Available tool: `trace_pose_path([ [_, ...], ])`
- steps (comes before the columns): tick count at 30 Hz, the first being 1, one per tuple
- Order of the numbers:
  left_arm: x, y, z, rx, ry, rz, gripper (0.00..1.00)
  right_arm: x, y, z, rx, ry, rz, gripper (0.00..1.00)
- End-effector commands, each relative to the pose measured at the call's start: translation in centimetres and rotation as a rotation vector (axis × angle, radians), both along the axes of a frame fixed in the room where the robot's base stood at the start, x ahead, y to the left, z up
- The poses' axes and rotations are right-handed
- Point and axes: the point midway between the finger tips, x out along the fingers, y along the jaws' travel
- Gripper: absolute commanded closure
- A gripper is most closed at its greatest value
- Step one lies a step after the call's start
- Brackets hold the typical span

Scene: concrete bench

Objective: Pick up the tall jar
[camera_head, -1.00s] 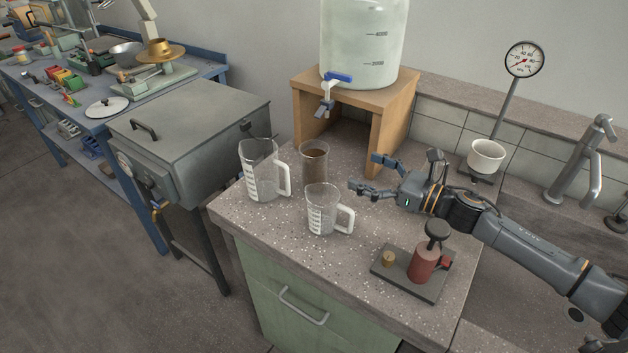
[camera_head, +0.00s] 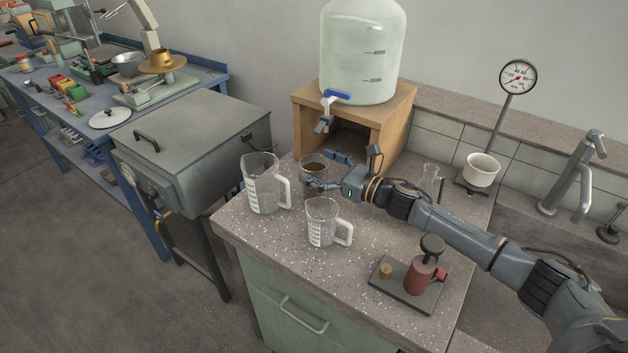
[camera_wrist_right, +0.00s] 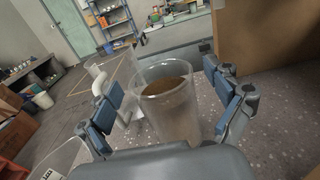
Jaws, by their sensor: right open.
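The tall jar (camera_head: 313,164) is a clear glass with brown contents, standing upright on the speckled bench top, below and in front of the wooden stand. My right gripper (camera_head: 328,172) is open at the jar, and its fingers hide part of it in the head view. In the right wrist view the jar (camera_wrist_right: 168,102) stands between the two blue-padded fingers of the gripper (camera_wrist_right: 165,108). A gap shows on the left side; contact on the right side cannot be told. My left gripper is not in view.
A large measuring jug (camera_head: 264,187) stands just left of the jar and a smaller jug (camera_head: 321,226) in front. The wooden stand (camera_head: 398,108) with a water tank (camera_head: 362,55) is behind. A red press (camera_head: 421,277) sits front right. A small flask (camera_head: 429,180) stands behind my arm.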

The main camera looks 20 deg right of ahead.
Motion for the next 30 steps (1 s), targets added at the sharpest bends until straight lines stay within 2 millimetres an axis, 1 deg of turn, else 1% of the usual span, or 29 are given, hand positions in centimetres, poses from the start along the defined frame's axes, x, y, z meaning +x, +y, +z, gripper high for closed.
trace_pose_path([
  [1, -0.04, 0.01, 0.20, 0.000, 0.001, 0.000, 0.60, 0.51, 0.40, 0.15, 0.001, -0.001, 0.000, 0.09],
  [3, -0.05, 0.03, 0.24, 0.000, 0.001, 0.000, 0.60, 0.84, 0.64, 0.01, 0.000, 0.000, 0.000, 0.09],
  [10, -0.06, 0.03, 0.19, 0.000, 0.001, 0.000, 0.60, 0.94, 0.72, -0.07, -0.001, 0.000, 0.000, 0.09],
  [11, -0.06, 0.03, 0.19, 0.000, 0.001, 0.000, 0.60, 0.94, 0.72, -0.08, -0.001, 0.001, 0.000, 0.11],
  [12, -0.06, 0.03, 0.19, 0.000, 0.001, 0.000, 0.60, 0.94, 0.72, -0.08, -0.001, 0.001, 0.000, 0.19],
  [17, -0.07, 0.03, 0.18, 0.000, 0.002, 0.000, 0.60, 0.92, 0.72, -0.08, -0.001, 0.001, 0.000, 0.52],
  [18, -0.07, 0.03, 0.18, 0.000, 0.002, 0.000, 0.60, 0.91, 0.71, -0.08, -0.001, 0.001, 0.000, 0.60],
  [20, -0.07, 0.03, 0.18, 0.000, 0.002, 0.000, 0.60, 0.91, 0.71, -0.08, -0.001, 0.001, 0.000, 0.72],
  [21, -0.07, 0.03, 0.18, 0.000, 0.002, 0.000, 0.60, 0.91, 0.71, -0.09, -0.001, 0.001, 0.000, 0.80],
  [23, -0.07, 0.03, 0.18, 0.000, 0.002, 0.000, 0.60, 0.91, 0.71, -0.09, -0.001, 0.001, 0.000, 0.91],
  [30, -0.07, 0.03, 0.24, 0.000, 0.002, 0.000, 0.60, 0.92, 0.71, 0.06, -0.001, -0.001, 0.000, 0.91],
])
